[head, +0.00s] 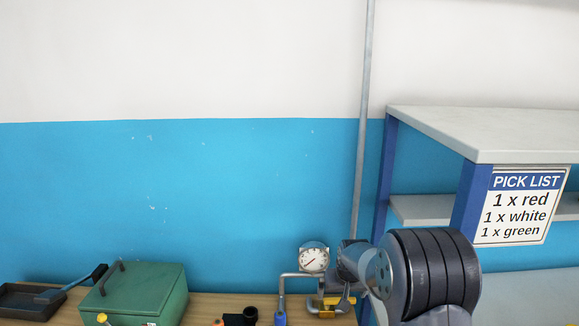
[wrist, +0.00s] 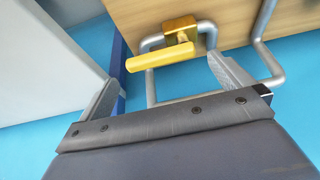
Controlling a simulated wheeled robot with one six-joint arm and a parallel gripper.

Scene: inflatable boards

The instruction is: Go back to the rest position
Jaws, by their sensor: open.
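My gripper (wrist: 163,68) is open in the wrist view, its two grey fingers spread wide with nothing held between them. A yellow valve handle (wrist: 160,57) on a grey pipe shows between and beyond the fingertips; I cannot tell how far it is from them. In the head view my arm reaches in at the lower right. It partly hides the gripper and the yellow valve (head: 322,303) below the round gauge (head: 314,260).
A green lidded box (head: 135,295) and a dark tray (head: 30,302) stand on the wooden bench at left. A grey-topped shelf (head: 490,130) with a pick list sign (head: 520,207) stands at right. A vertical pipe (head: 363,110) runs up the wall. The space above the bench's left is clear.

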